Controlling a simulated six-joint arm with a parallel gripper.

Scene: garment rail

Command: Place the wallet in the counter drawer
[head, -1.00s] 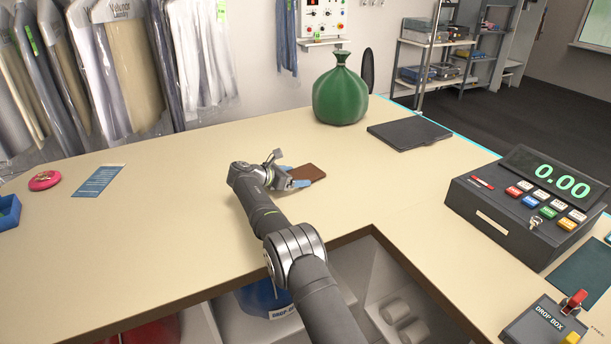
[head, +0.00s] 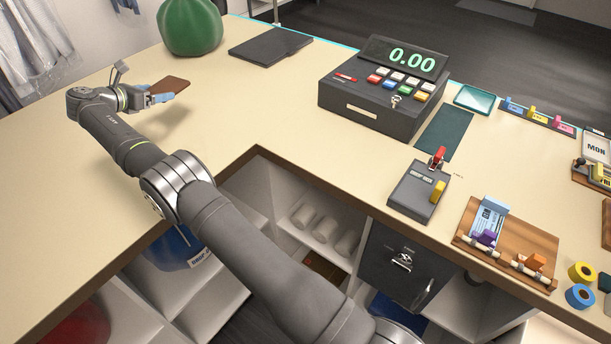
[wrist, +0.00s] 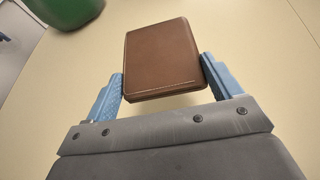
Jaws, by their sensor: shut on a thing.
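The brown wallet (head: 168,86) is between the blue fingers of my gripper (head: 160,97), which is shut on it above the left part of the counter. In the wrist view the wallet (wrist: 161,58) sits between the two blue fingertips (wrist: 163,85), gripped at its sides. A shadow lies on the counter below and to the right of it. The cash register (head: 385,85) stands on the counter and has a key in its front. A dark grey unit (head: 405,262) with a lock and handles is under the counter. I cannot tell which of these is the counter drawer.
A drop box (head: 420,190) and a wooden tray (head: 507,247) are at right. Open shelves lie below the counter's inner edge.

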